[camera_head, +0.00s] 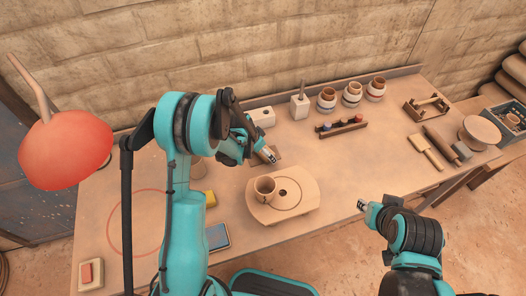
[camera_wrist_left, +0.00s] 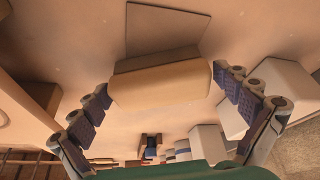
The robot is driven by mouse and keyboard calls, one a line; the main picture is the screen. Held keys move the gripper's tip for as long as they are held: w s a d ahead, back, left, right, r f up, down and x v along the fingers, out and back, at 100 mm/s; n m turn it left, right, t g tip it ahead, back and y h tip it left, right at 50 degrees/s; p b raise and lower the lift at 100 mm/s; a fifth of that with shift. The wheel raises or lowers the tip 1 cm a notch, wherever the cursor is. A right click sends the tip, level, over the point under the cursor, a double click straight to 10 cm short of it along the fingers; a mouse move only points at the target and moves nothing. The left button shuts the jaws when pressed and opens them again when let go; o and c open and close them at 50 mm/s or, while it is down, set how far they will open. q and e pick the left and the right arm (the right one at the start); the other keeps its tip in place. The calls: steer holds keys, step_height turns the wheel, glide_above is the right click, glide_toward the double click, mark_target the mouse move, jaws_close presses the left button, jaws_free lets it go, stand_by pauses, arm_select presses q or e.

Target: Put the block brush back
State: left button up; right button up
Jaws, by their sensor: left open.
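A cream block with a darker brown strip along one side, which looks like the block brush (camera_wrist_left: 160,85), lies in the middle of the left wrist view. My left gripper (camera_wrist_left: 165,95) is open, with one finger on each side of the block, close to its ends; I cannot tell whether they touch it. A flat square patch (camera_wrist_left: 165,25) lies beside the block on the table. In the head view my left gripper (camera_head: 270,156) is low over the table behind the round board, mostly hiding the block. My right gripper (camera_head: 362,205) hangs at the front table edge, its fingers too small to judge.
A cup (camera_head: 265,189) stands on the wooden board (camera_head: 302,200). A white block (camera_head: 262,116), a white holder (camera_head: 299,106) and several jars (camera_head: 352,94) stand at the back. A small rack (camera_head: 342,127) is to the right. A blue-topped slab (camera_head: 217,237) lies at front left.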

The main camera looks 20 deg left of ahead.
arm_select(q)
steer(key=shift+r, duration=0.25)
steer(key=s+r+n+p, duration=0.1)
steer(key=s+r, duration=0.4)
steer(key=r, duration=0.3)
steer(key=s+r+n+t+y+p, duration=0.1)
steer(key=s+r, duration=0.3)
steer(key=r, duration=0.4)
steer(key=s+r+n+p, duration=0.1)
steer(key=s+r+p, duration=0.1)
steer(key=s+r, duration=0.45)
steer(key=s+r+n+t+y, duration=0.1)
steer(key=s+r+n+t, duration=0.1)
steer(key=s, duration=0.8)
steer(key=shift+r+n+y, duration=0.3)
steer(key=shift+r+n, duration=0.6)
steer(key=shift+r, duration=0.05)
steer(key=shift+s, duration=0.1)
steer(key=shift+f+b, duration=1.15)
steer(key=shift+b, duration=0.15)
